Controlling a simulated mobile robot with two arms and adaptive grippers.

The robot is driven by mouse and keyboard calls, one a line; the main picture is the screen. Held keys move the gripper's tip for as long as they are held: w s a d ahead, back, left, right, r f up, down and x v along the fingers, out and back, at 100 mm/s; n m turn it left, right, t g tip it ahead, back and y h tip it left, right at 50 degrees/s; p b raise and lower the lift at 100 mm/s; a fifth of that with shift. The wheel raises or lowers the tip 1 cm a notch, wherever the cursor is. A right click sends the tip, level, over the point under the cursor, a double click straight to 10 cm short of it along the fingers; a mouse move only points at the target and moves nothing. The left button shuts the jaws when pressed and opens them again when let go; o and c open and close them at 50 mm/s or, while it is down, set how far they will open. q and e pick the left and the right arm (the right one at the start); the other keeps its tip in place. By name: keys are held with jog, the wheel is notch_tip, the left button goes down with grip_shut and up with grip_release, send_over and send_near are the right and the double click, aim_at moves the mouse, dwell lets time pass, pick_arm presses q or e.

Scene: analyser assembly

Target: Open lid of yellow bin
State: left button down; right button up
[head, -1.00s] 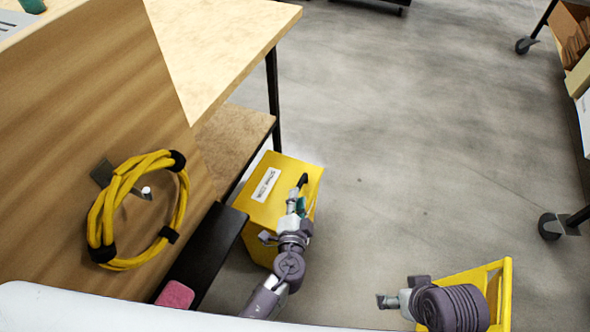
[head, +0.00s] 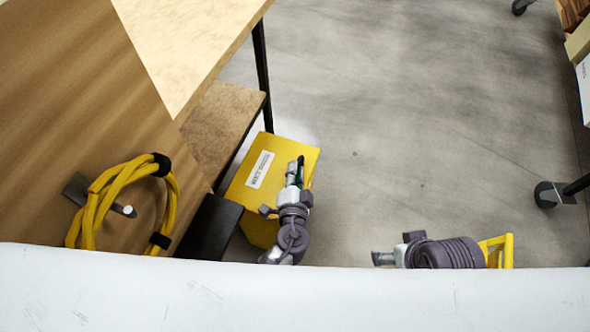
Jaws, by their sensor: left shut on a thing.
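The yellow bin (head: 288,152) stands on the floor beside the workbench, with a white label (head: 260,169) on its top. Its lid looks down. My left gripper (head: 297,171) is over the right part of the lid, with its fingers shut on the lid's dark handle, though they hide most of the grip. My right gripper (head: 382,258) is low in the view, to the right of the bin and apart from it. It is small and partly hidden, so its jaws cannot be read.
The wooden workbench (head: 190,45) and its lower shelf (head: 222,125) stand close on the left of the bin. A yellow cable coil (head: 95,210) hangs on the wooden panel. Open concrete floor (head: 430,120) lies to the right. A wheeled rack stands at the far right.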

aim_at(276, 173)
pick_arm(q)
jog(key=shift+r, duration=0.15)
pick_arm(e)
jog(key=shift+r, duration=0.15)
